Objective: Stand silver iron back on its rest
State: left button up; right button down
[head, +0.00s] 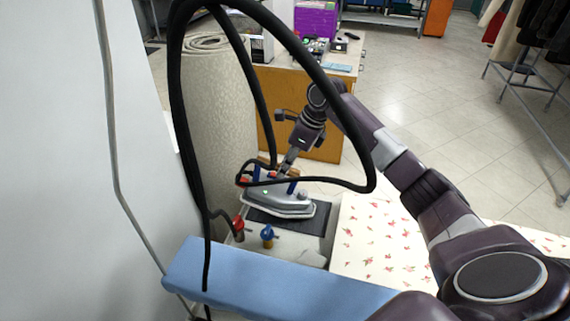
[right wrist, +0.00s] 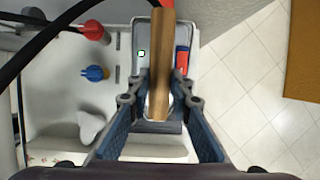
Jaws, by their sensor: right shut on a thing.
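The silver iron (head: 290,205) is in the head view, low over a dark rest pad (head: 321,222) on the white ironing unit. Its sole looks roughly level. I cannot tell whether it touches the pad. My right gripper (head: 283,171) comes down on it from above and is shut on its handle. In the right wrist view the wooden handle (right wrist: 160,65) lies between my fingers (right wrist: 160,105), with the iron's silver body (right wrist: 142,75) below. The fingers hide part of the iron in the head view. My left gripper is out of view.
A red cap (head: 238,226) and a blue cap (head: 268,236) stand beside the pad. A black hose (head: 270,100) loops above the iron. A blue padded board (head: 270,280) and a floral ironing board (head: 385,240) are in front. A rolled carpet (head: 215,110) stands behind.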

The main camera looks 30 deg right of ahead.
jog(key=shift+w+f+b, duration=0.2)
jog(key=shift+f+b, duration=0.45)
jog(key=shift+f, duration=0.05)
jog(key=shift+s+a+f+b, duration=0.1)
jog(key=shift+s+f+b, duration=0.05)
jog(key=shift+f+b, duration=0.3)
jog(key=shift+a+f, duration=0.1)
jog(key=shift+f, duration=0.5)
jog(key=shift+d, duration=0.2)
jog(key=shift+s+f+b, duration=0.15)
jog(key=shift+f+b, duration=0.1)
jog(key=shift+b, duration=0.15)
jog(key=c, duration=2.1)
grip_release()
jog(key=o, duration=0.4)
jog(key=shift+s+d, duration=0.1)
jog(key=shift+d, duration=0.25)
jog(key=shift+o, duration=0.2)
jog(key=shift+a, duration=0.15)
